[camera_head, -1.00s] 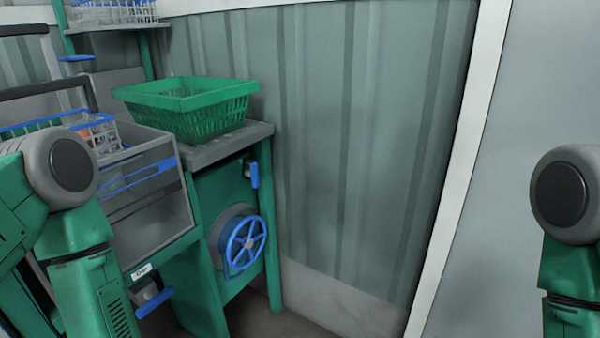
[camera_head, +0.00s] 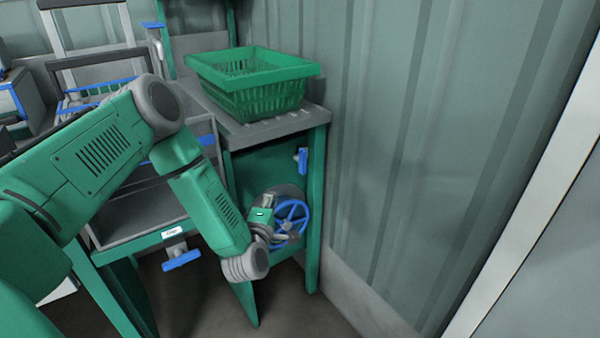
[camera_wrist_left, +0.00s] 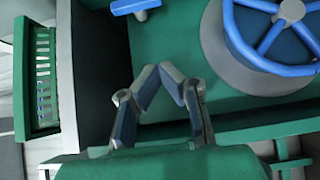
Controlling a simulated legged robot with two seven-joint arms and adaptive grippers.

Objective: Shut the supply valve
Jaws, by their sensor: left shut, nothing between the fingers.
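A blue spoked handwheel (camera_head: 291,219) sits on a round grey housing on the green panel below the bench. In the left wrist view the wheel (camera_wrist_left: 285,25) is at the upper right, cut off by the frame edge. A small blue lever handle (camera_head: 302,160) is above the wheel; I cannot tell which one is the supply valve. My left gripper (camera_head: 283,236) is in front of the wheel and partly covers it. In the left wrist view the gripper (camera_wrist_left: 159,76) is shut and empty, with its fingertips left of the wheel. My right gripper is out of view.
A green basket (camera_head: 252,82) stands on the grey bench top (camera_head: 265,128). A corrugated wall (camera_head: 400,130) closes off the right. Floor shows in front.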

